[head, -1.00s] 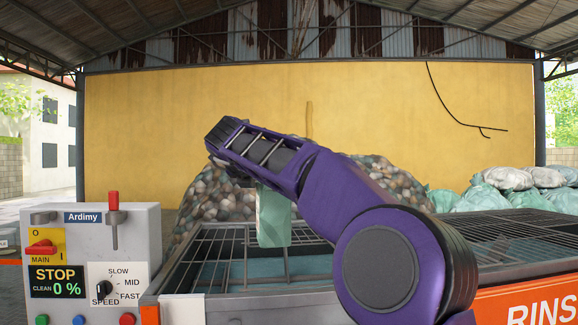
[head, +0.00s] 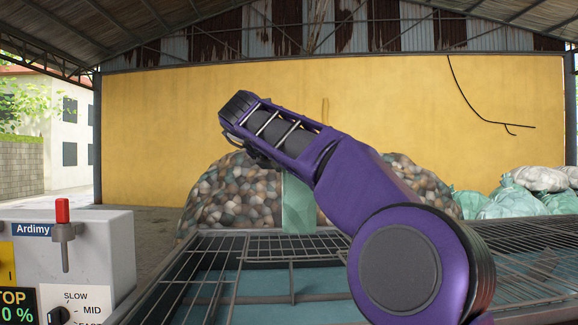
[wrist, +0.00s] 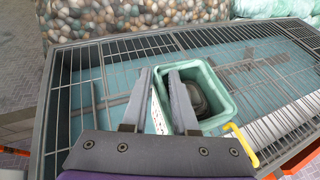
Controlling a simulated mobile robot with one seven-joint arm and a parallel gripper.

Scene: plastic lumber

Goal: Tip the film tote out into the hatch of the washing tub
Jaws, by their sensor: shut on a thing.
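In the wrist view the tote (wrist: 222,75) is right of my fingers, upright, with something dark inside. My gripper (wrist: 158,85) is shut on the tote's near side wall, where a white label shows between the fingers. The washing tub (head: 190,243) lies below, with blue-green water under a bar grating.
A grey control panel (head: 100,240) with a red-topped lever stands at the left, beside the tub. A heap of pebble-like pieces (head: 232,190) is behind the tub. Filled sacks (head: 510,200) lie at the back right. Open floor shows at the far left.

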